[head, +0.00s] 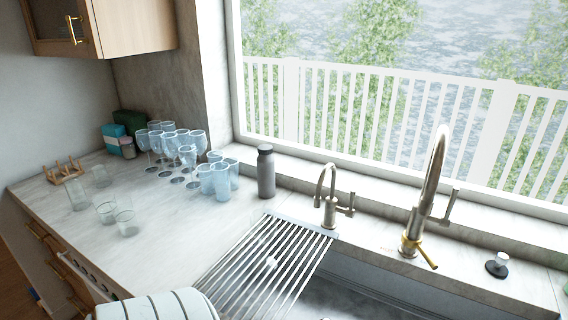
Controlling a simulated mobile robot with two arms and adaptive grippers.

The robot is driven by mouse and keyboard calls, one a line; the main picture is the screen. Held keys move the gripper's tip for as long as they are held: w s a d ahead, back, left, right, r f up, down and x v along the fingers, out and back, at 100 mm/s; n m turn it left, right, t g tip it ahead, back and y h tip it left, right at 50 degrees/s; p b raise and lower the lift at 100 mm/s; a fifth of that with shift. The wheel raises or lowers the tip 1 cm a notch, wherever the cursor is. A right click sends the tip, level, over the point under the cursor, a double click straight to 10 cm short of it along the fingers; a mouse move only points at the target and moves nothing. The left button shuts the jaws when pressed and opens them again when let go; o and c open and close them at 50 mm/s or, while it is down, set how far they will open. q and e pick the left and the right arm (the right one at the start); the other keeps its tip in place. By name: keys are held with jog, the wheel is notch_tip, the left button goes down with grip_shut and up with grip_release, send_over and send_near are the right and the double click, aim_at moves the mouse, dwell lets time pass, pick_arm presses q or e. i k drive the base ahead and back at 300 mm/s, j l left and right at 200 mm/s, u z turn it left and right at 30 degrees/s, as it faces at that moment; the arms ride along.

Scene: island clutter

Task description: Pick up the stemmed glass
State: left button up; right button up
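Several stemmed glasses (187,157) of clear bluish glass stand upright in a close group on the counter, left of centre in the head view. They overlap one another, so the ones at the back are partly hidden. I cannot tell which single stemmed glass the task means. Neither of my grippers shows in the head view.
Bluish tumblers (220,182) stand right of the stemmed glasses, then a grey bottle (266,172). Clear glasses (126,219) and a wooden rack (66,172) stand left. A drying rack (262,262) spans part of the sink (375,298). The counter's front middle (175,240) is clear.

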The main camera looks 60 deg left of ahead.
aim_at(263, 225)
jog(key=u, duration=0.5)
jog(key=j+u, duration=0.1)
jog(key=u, duration=0.35)
jog(key=i+u, duration=0.1)
jog(key=u, duration=0.85)
